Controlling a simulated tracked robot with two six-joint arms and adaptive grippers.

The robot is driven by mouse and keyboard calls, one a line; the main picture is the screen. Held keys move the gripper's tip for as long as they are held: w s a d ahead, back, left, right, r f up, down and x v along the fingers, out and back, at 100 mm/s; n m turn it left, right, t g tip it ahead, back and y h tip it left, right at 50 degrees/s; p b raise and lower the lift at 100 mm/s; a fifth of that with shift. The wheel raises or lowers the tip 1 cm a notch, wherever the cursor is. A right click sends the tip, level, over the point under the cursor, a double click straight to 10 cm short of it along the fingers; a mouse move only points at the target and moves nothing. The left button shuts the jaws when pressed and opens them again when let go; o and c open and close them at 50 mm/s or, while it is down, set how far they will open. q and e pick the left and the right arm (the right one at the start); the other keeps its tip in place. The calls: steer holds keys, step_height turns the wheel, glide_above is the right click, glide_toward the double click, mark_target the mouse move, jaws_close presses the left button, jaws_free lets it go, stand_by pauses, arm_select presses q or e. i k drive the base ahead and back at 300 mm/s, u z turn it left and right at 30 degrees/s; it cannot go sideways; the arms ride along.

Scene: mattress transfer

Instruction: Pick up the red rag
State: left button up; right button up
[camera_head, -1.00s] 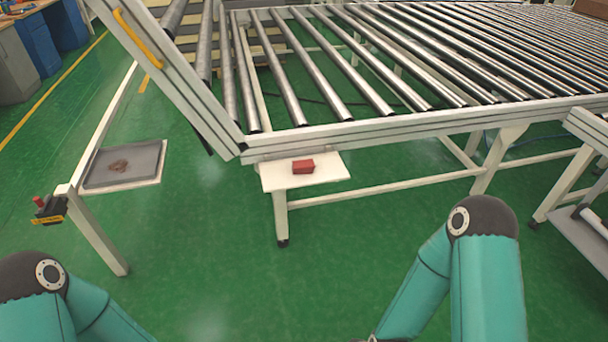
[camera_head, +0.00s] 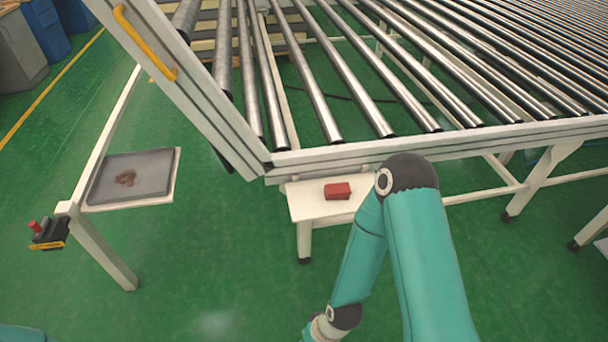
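A small red block-shaped thing (camera_head: 337,191), which looks like the folded red rag, lies on a small white shelf (camera_head: 305,209) at the near side of the roller conveyor. My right arm comes up from the bottom, and its elbow is just right of the red rag, covering the right part of the shelf. My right gripper is out of the picture below. My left gripper is not in view; only a sliver of my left arm shows at the bottom left corner.
The roller conveyor frame (camera_head: 440,147) runs behind the shelf. A grey tray (camera_head: 104,189) with a brownish thing (camera_head: 126,178) is at the left, near a white post with a red-button box (camera_head: 48,233). Green floor is open between tray and shelf.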

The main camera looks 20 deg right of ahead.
mark_target(341, 191)
steer(key=z, duration=0.1)
steer(key=i, duration=0.9)
steer(key=z, duration=0.55)
